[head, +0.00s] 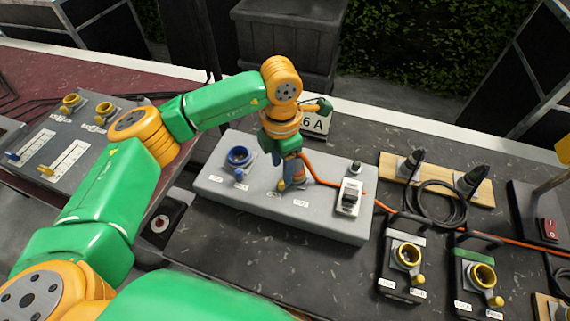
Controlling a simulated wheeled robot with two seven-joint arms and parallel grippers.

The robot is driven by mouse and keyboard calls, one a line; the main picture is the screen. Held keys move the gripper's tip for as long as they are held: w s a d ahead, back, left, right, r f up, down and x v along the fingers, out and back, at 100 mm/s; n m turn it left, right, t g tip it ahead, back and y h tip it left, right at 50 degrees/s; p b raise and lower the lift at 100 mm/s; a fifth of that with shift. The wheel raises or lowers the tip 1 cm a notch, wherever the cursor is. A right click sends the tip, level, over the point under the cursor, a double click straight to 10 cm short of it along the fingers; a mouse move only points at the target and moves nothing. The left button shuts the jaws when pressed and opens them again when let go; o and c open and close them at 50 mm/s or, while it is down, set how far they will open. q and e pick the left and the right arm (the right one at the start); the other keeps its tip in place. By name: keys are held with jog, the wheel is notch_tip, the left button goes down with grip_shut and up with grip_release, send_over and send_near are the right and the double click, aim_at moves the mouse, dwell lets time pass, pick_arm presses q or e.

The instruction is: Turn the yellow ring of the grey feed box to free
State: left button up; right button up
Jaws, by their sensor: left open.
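The grey feed box (225,192) lies in the middle of the table. My left arm reaches over it from the left, and my left gripper (292,184) points down at the box's middle, open. A small yellow part (281,185) shows at the fingertips, above two small white labels whose text is too small to read. The rest of the yellow ring is hidden behind the gripper, so I cannot tell how it is turned or whether the fingers touch it. My right gripper is not in view.
A blue socket (238,157) sits on the box's left part, and a switch (349,197) on its right. An orange cable (320,178) runs right from near the gripper. Small boxes with yellow rings (407,255) stand front right. A coiled black cable (437,206) lies on a wooden board.

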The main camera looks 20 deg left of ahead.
aim_at(281, 182)
pick_arm(q)
jog(key=f, duration=0.1)
jog(key=s+f, duration=0.1)
jog(key=f+p, duration=0.1)
jog(key=shift+s+f, duration=0.15)
jog(key=shift+s, duration=0.15)
jog(key=shift+w+f, duration=0.15)
jog(key=shift+f, duration=0.1)
jog(key=shift+w+f, duration=0.15)
jog(key=shift+w, duration=0.15)
jog(key=shift+s, duration=0.1)
grip_shut()
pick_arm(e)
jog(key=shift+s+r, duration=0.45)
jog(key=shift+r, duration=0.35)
